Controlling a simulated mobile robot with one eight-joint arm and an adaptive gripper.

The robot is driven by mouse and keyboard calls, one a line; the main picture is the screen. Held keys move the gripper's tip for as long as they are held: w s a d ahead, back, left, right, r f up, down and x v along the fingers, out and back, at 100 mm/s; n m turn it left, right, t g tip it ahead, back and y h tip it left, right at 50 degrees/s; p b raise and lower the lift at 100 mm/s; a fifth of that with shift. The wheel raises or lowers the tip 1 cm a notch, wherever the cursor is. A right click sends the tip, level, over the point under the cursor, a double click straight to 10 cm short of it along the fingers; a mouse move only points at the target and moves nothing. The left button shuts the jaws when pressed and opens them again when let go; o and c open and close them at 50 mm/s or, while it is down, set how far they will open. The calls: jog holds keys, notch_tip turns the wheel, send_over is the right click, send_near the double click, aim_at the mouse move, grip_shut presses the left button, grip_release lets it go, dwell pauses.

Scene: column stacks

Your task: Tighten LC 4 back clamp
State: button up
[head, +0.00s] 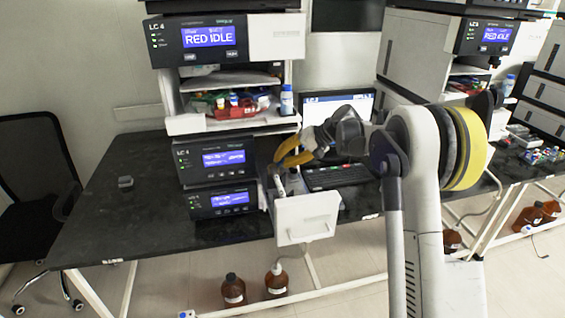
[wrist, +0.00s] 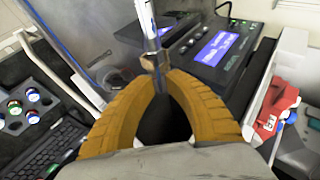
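The LC 4 stack (head: 208,158) stands on the dark bench, left of centre in the head view. A white panel (head: 307,217) juts out at its lower right side. In the wrist view, a slim pale column (wrist: 148,18) with a small brownish clamp block (wrist: 148,62) is beside the unit's screen. My gripper (wrist: 163,76) has yellow fingers that converge close together at this block, with a thin rod between the tips. I cannot tell whether the tips press on it. In the head view, my gripper (head: 279,163) is above the white panel, and its fingertips partly hide the clamp area.
A keyboard (head: 338,177) and a monitor (head: 345,104) stand right of the panel. Brown bottles (head: 233,290) stand on the floor. The bench (head: 115,215) is mostly clear at left.

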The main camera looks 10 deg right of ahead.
grip_shut()
jog(key=shift+r, duration=0.1)
